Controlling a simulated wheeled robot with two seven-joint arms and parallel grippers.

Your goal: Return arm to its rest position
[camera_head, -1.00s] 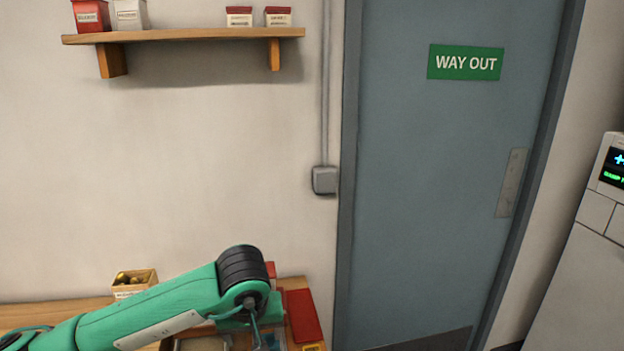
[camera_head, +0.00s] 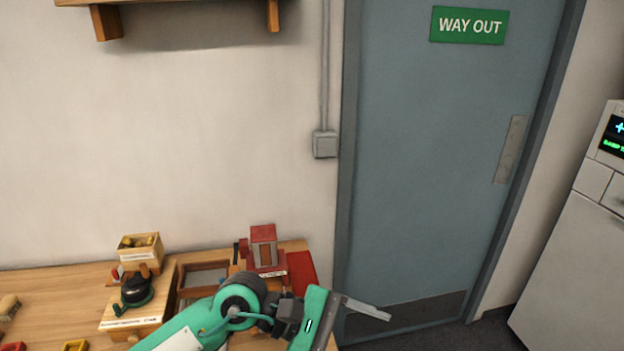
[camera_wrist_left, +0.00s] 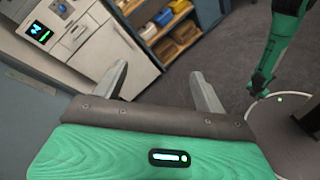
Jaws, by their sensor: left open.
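My left arm comes in from the lower left in the head view, folded at a dark joint. Its left gripper (camera_head: 372,309) points right, past the table's right end, in front of the door. In the wrist view the left gripper (camera_wrist_left: 162,84) has its two grey fingers spread wide apart. Nothing is between them. My right gripper is not seen; a green arm link of mine hangs at the upper right of the wrist view.
The wooden table (camera_head: 60,285) holds a box (camera_head: 140,252), a black tool on a wooden block (camera_head: 136,290) and a red device (camera_head: 264,247). A blue-grey door (camera_head: 430,170) is behind. A white cabinet (camera_wrist_left: 85,45) and shelf with bins (camera_wrist_left: 165,28) stand beyond open floor.

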